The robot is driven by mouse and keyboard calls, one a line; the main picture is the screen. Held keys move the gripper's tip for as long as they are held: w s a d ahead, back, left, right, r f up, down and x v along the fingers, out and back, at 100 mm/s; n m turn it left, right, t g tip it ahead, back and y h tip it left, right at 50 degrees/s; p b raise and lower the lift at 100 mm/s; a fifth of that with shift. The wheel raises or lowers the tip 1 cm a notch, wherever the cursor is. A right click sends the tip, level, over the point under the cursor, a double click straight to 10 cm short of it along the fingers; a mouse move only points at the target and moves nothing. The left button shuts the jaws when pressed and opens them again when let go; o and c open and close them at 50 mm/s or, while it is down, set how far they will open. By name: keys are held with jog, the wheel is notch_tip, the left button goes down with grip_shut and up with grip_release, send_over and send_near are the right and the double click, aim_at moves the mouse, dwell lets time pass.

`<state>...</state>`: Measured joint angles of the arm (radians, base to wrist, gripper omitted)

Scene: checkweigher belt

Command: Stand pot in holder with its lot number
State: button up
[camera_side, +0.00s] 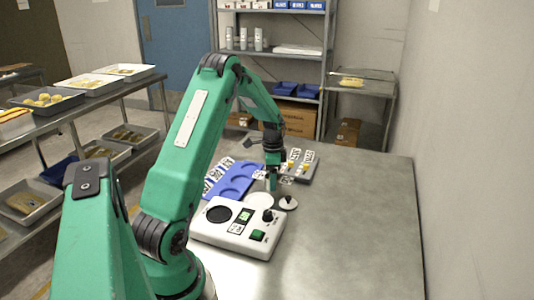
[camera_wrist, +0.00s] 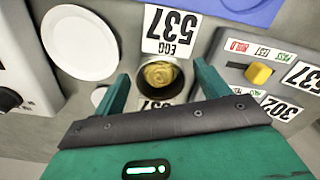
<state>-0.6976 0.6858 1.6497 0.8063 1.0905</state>
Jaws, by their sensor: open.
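My gripper (camera_wrist: 161,72) is open, with its two green fingers apart on either side of a round metal-grey pot (camera_wrist: 175,94) with lumpy yellow contents. I cannot tell whether either finger touches the pot. A white card reading "537 EGG" (camera_wrist: 170,32) lies just beyond the pot, upside down in the wrist view. Another 537 label shows on the near side, partly hidden by my gripper. In the side view my gripper (camera_side: 275,184) is low over the table, beside the blue holder (camera_side: 243,171) with round recesses. White number labels (camera_side: 212,178) stand along the holder's left side.
A white weighing unit (camera_side: 220,235) with a green button stands in front. A white disc (camera_wrist: 80,42) lies left of the pot. A grey panel (camera_wrist: 225,45) with a yellow lever and labels 537 and 302 is to the right. The table's right side (camera_side: 360,215) is clear.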

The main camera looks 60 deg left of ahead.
jog(key=shift+c, duration=0.4)
jog(key=c, duration=1.1)
jog(key=shift+r, duration=0.15)
jog(key=shift+c, duration=0.2)
jog(key=shift+r, duration=2.05)
jog(key=w+d+r, duration=0.1)
jog(key=d+r, duration=0.5)
jog(key=d, duration=0.5)
jog(key=shift+w+d+r, duration=0.25)
jog(key=shift+w+r, duration=0.1)
jog(key=shift+w, duration=0.05)
